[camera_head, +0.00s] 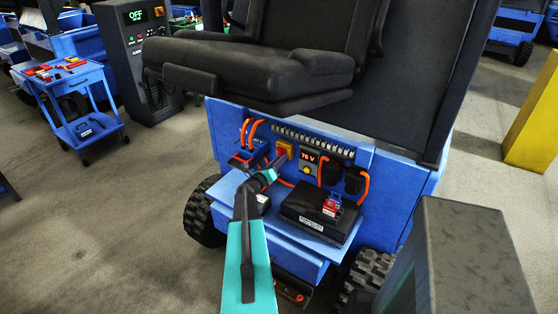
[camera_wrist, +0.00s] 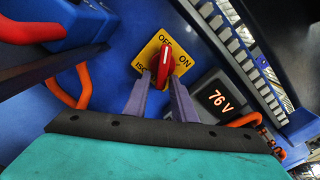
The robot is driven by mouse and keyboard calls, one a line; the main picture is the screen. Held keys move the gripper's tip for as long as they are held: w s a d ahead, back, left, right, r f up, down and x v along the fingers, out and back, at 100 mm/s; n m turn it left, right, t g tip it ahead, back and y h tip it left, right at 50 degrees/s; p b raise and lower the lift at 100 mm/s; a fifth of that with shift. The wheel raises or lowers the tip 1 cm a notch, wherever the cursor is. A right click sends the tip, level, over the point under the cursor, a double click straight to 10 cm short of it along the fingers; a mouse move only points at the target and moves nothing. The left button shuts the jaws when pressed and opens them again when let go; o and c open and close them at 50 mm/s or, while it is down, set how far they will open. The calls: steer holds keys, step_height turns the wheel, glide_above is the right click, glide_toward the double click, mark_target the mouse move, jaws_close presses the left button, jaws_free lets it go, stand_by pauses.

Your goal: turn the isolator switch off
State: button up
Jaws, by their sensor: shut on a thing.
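The isolator switch is a red knob (camera_wrist: 167,66) on a yellow plate (camera_wrist: 149,52) marked OFF and ON. In the wrist view the knob lies slanted, its upper end near both words, so I cannot tell for sure which it points to. My gripper (camera_wrist: 163,90) is shut on the knob, with one finger on either side of its lower part. In the head view the yellow plate (camera_head: 288,147) sits on the blue front panel of the vehicle, and my gripper (camera_head: 274,167) reaches it from below; the knob there is mostly small and partly hidden.
A display (camera_head: 309,160) reading 76 V is right of the switch. Orange cables (camera_head: 322,170) loop close on both sides. A black battery box (camera_head: 318,213) stands on the blue shelf below. The black seat (camera_head: 255,70) overhangs above. A grey block (camera_head: 465,255) is at the right front.

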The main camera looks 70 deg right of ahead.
steer(key=shift+s+d+r+n+p, duration=0.3)
steer(key=shift+d+r+n+p, duration=0.35)
steer(key=shift+n+p, duration=0.55)
steer(key=o, duration=0.9)
steer(key=shift+a, duration=0.1)
steer(key=v, duration=0.2)
steer(key=b+v, duration=0.1)
steer(key=v, duration=0.1)
steer(key=f+v, duration=0.1)
steer(key=v, duration=0.2)
steer(key=shift+s+b, duration=0.1)
steer(key=shift+b, duration=0.2)
